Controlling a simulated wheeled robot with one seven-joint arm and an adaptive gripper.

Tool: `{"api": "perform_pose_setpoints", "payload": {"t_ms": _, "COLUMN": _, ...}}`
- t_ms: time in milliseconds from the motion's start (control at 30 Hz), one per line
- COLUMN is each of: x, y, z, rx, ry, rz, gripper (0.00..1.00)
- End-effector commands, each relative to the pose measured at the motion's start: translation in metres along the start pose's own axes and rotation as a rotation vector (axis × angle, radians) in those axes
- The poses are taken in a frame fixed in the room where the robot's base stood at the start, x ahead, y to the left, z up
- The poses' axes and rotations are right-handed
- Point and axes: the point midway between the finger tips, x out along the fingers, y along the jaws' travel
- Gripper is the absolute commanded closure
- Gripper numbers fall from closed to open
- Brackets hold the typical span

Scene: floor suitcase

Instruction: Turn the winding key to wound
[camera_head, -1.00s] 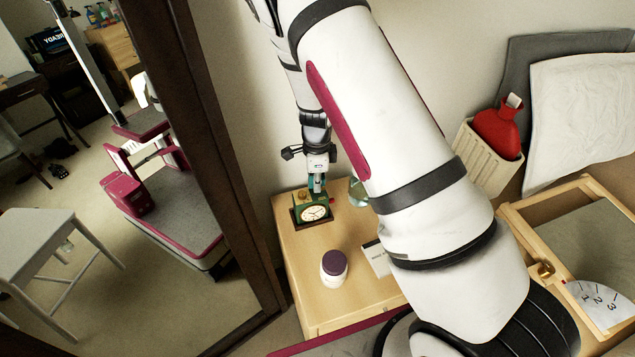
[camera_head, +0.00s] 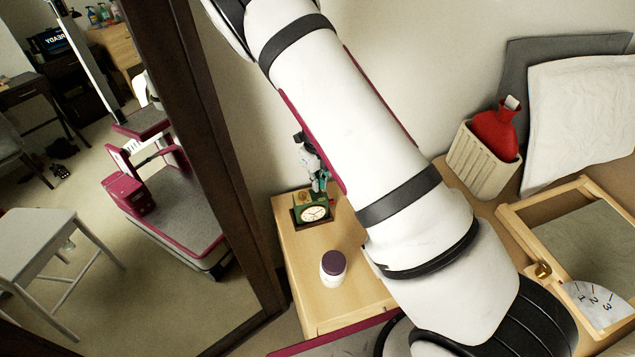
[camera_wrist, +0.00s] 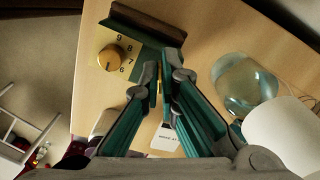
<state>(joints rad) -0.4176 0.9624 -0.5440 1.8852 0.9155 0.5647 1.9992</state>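A green clock with a cream face (camera_head: 313,213) stands on the wooden bedside table. In the wrist view its dark green body (camera_wrist: 150,55) shows from above, with a brass knob (camera_wrist: 109,58) beside a cream scale marked 6 to 9. My gripper (camera_wrist: 163,76) is at the edge of the clock, its fingers nearly together around a thin yellow piece, seemingly the winding key (camera_wrist: 160,84). The fingertips hide most of this key, and its angle cannot be read. In the head view my gripper (camera_head: 319,183) is just behind the clock, partly hidden by my arm.
A white jar with a purple lid (camera_head: 333,267) stands in front of the clock on the table (camera_head: 318,310). A glass vessel (camera_wrist: 243,85) and a white card (camera_wrist: 165,139) are near my gripper. A dark-framed mirror (camera_head: 215,130) borders the left.

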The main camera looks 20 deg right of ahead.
Motion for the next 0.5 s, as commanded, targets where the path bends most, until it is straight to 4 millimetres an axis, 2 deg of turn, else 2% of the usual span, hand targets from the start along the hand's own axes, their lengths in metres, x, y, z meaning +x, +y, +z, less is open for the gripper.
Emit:
{"api": "perform_pose_setpoints", "payload": {"t_ms": 200, "x": 0.0000, "y": -0.0008, "z": -0.0001, "rx": 0.139, "ry": 0.001, "rz": 0.000, "gripper": 1.00}}
{"api": "perform_pose_setpoints", "payload": {"t_ms": 500, "x": 0.0000, "y": -0.0015, "z": 0.0000, "rx": 0.243, "ry": 0.000, "rz": 0.000, "gripper": 1.00}}
